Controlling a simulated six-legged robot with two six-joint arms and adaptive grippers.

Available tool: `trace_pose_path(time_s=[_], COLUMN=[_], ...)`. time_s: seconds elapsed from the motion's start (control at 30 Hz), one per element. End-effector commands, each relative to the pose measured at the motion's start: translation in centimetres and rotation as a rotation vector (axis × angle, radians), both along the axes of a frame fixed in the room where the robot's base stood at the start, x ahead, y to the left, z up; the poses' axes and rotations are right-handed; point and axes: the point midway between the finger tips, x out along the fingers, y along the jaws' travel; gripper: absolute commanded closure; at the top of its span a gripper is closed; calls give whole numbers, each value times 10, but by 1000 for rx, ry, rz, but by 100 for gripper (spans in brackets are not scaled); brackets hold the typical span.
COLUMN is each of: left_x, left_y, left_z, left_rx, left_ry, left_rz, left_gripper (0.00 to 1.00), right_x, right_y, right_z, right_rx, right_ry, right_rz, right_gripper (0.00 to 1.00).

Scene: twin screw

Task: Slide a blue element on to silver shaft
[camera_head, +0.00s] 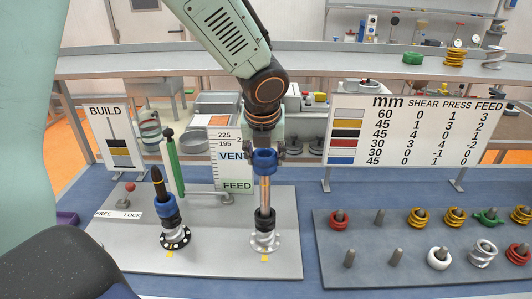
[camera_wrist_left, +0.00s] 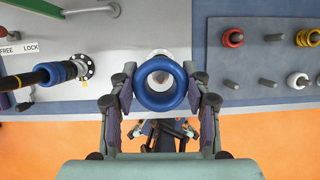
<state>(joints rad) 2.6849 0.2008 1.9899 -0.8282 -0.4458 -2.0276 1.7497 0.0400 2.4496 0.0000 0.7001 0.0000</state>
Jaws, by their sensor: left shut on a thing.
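My left gripper (camera_head: 265,150) comes down from above and is shut on a blue element (camera_head: 265,162), a ring-shaped piece. The silver shaft (camera_head: 265,195) stands upright on a flanged base, directly under the blue element. In the left wrist view the blue element (camera_wrist_left: 160,84) sits between the two fingers (camera_wrist_left: 160,100), its hole facing the camera. I cannot tell whether the shaft's top is inside the hole. A second, dark shaft (camera_head: 159,186) stands to the left with a blue element (camera_head: 166,208) low on it. My right gripper is not in view.
A peg board (camera_head: 325,272) at right holds red, yellow, green, white and silver elements, with several bare pegs. A green upright rod (camera_head: 173,163) and a FREE/LOCK lever (camera_head: 130,188) stand at left. A BUILD sign (camera_head: 106,140) and a number table (camera_head: 420,130) stand behind.

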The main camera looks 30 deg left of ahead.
Motion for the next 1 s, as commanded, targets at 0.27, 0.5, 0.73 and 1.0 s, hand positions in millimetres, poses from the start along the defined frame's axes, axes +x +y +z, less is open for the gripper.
trace_pose_path(time_s=[0.27,0.5,0.73,1.0], left_x=[0,0,0,0], left_y=[0,0,0,0], left_z=[-15,-21,-21,-21], left_rx=[-1,0,0,0], left_ry=[0,0,-1,-1], left_rz=[0,-2,-1,-1], left_gripper=[91,91,91,91], right_x=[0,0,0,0], right_y=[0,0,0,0], right_z=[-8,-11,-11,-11], right_rx=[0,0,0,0], right_ry=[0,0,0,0], right_rz=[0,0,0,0], right_gripper=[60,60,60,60])
